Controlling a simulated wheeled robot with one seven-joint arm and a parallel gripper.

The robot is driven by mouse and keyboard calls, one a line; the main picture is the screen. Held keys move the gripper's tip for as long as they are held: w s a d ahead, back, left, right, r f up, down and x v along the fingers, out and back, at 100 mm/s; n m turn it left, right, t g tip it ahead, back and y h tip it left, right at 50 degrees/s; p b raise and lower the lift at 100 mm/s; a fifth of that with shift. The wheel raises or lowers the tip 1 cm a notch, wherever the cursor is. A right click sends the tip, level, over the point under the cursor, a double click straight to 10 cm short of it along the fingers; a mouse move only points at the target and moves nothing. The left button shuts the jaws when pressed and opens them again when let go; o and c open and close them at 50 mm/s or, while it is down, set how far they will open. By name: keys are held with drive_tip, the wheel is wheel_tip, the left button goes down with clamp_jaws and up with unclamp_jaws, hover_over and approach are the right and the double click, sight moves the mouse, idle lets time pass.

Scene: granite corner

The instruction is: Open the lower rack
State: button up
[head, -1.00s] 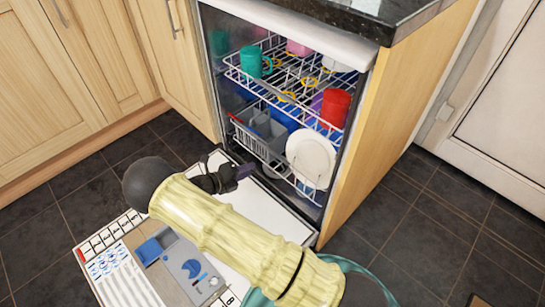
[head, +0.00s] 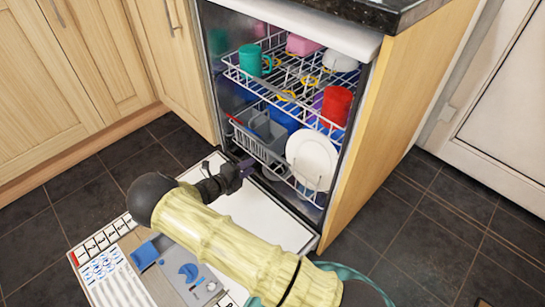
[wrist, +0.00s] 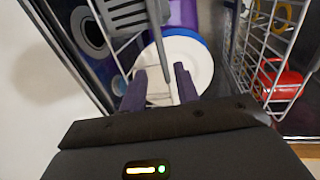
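The lower rack (head: 306,194) is a white wire rack inside the open dishwasher, and it sits within the tub. It holds a grey cutlery basket (head: 262,136) at the left and a white plate (head: 311,160) standing upright at the front right. My gripper (head: 246,168) is low in front of the rack, above the open door. In the wrist view my two dark fingers (wrist: 161,87) are apart, with the plate (wrist: 196,62) beyond them. Thin wires show between the fingers; I cannot tell whether the fingers touch them.
The open dishwasher door (head: 285,228) lies flat under my arm. The upper rack (head: 290,85) holds a teal mug (head: 250,60), a red mug (head: 336,105) and other dishes. Wooden cabinets (head: 90,70) stand at the left.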

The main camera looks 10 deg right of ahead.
sight(273, 153)
drive_tip(key=shift+b+x, duration=3)
drive_tip(key=shift+x, duration=3.2)
drive_tip(key=shift+c, duration=0.4)
clamp_jaws()
